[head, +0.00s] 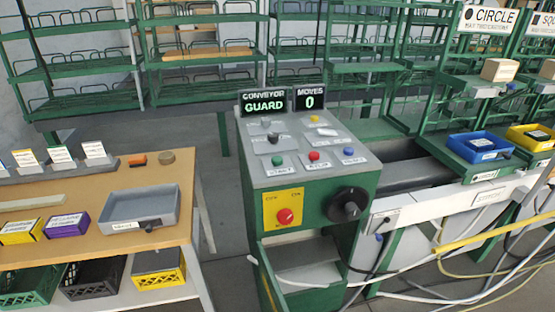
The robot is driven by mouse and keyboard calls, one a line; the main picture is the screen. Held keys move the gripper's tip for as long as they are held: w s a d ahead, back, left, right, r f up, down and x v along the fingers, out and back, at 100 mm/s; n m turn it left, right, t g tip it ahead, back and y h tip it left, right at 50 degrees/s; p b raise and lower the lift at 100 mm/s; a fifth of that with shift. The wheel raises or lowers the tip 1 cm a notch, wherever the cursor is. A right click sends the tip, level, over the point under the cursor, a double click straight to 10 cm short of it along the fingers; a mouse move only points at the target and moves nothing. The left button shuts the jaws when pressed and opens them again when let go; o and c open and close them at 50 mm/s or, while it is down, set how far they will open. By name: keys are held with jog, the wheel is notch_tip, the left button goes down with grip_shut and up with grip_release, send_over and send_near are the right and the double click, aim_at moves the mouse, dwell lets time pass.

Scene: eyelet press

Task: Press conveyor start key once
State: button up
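The conveyor control console (259,186) stands in the middle of the head view, with a sloped grey top. A green key (277,160) sits at the left of its front row, above a small label that looks like START. A red key (314,155) and a blue key (348,151) are to its right. The green key is unobstructed, and I cannot tell whether it is pressed. A display (264,104) reads CONVEYOR GUARD, and another display (309,99) reads MOVES 0. My gripper is not in view.
The console's front has a red knob on a yellow plate (284,208) and a black dial (347,204). A wooden table (172,192) with a grey tray (139,204) stands left. The conveyor (420,172) and a blue bin (479,146) are right. Loose cables hang there.

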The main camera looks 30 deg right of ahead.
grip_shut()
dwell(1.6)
